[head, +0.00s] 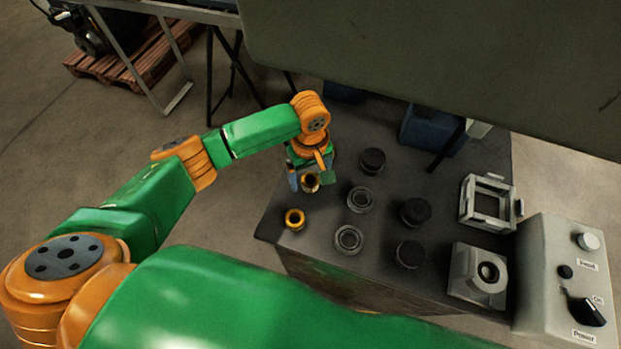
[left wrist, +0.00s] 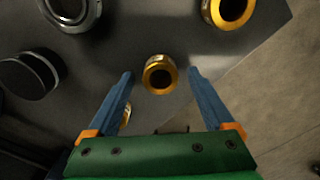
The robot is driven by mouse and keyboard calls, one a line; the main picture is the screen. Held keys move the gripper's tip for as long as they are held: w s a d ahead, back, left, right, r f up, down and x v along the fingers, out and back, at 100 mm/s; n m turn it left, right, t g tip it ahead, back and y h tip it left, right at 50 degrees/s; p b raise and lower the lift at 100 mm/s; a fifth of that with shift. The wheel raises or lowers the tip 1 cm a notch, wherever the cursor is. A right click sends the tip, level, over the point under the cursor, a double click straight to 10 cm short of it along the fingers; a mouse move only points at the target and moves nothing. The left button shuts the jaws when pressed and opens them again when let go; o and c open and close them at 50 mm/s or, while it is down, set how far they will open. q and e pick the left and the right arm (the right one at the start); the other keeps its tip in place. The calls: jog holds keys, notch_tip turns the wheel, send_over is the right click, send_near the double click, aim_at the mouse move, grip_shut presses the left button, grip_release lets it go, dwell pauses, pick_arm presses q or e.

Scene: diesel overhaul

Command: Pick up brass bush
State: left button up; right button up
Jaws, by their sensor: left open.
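A brass bush (head: 311,182) stands on the dark table top under my left gripper. In the left wrist view this brass bush (left wrist: 160,75) sits between the tips of the two blue fingers, with a gap on each side. My left gripper (head: 308,183) is open, its fingers pointing down; it also shows in the left wrist view (left wrist: 161,74). A second brass bush (head: 295,219) stands nearer the table's left corner and shows at the upper right of the left wrist view (left wrist: 231,10). My right gripper is not in view.
Silver rings (head: 348,239) and black round parts (head: 415,211) stand right of the bushes. A square grey frame (head: 487,203), a grey block with a bore (head: 478,275) and a control box (head: 565,280) are at the right. A large grey panel (head: 430,60) hangs over the back.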

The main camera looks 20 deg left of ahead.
pick_arm(q)
jog(key=shift+s+r, duration=0.1)
jog(key=shift+s, duration=0.1)
jog(key=c, duration=1.3)
jog(key=shift+w, duration=0.15)
grip_shut()
